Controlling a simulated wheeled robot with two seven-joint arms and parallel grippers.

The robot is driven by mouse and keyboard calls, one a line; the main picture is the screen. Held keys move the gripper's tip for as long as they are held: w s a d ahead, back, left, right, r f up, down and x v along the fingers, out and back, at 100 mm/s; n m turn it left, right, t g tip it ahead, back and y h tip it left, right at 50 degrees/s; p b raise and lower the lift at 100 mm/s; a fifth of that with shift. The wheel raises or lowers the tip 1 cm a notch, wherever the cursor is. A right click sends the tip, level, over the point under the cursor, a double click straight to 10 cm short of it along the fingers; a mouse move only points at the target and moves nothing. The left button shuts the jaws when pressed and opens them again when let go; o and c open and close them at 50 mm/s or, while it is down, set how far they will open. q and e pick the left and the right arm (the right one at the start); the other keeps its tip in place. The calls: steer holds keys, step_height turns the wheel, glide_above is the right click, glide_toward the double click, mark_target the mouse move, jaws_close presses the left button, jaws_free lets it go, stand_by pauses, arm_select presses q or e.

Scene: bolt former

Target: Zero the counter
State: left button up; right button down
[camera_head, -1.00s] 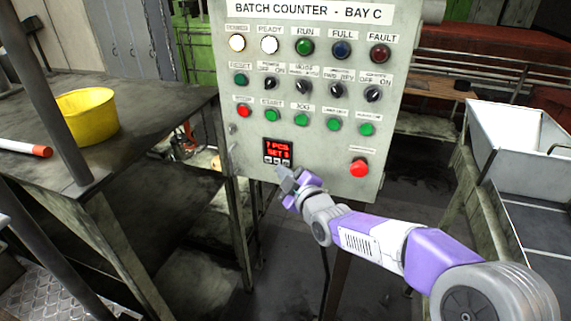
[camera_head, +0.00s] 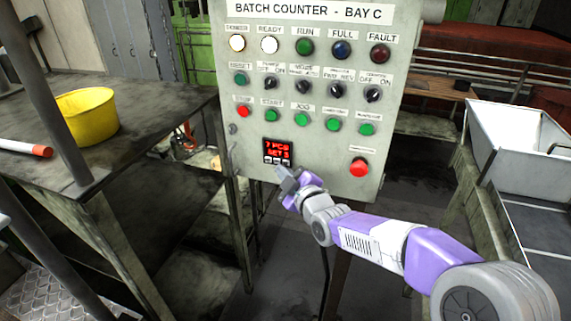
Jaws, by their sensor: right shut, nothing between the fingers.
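The batch counter panel (camera_head: 310,222) is a grey box headed "BATCH COUNTER - BAY C". Its small counter display (camera_head: 278,149) shows red text that reads like "7 PCS" and "SET 3", with small keys (camera_head: 268,160) along its lower edge. The green RESET button (camera_head: 240,79) is at the upper left of the panel. My right gripper (camera_head: 284,176) is shut and empty, its tips just below the display's keys. I cannot tell whether the tips touch the panel. My left gripper is not in view.
White power and ready lamps (camera_head: 269,44) are lit. A red mushroom button (camera_head: 359,168) sits at the lower right of the panel. A table with a yellow bucket (camera_head: 88,116) stands at left, a white metal bin (camera_head: 520,140) at right.

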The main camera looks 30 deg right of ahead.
stand_by(0.3)
steer(key=shift+w+d+b, duration=0.3)
steer(key=shift+d+b, duration=0.05)
steer(key=shift+b, duration=0.05)
steer(key=shift+w+d, duration=0.1)
stand_by(0.4)
steer(key=shift+s+a+f+b, duration=0.1)
steer(key=shift+s+a+b, duration=0.2)
steer(key=shift+b, duration=0.3)
steer(key=shift+s+a, duration=0.1)
steer(key=shift+a, duration=0.05)
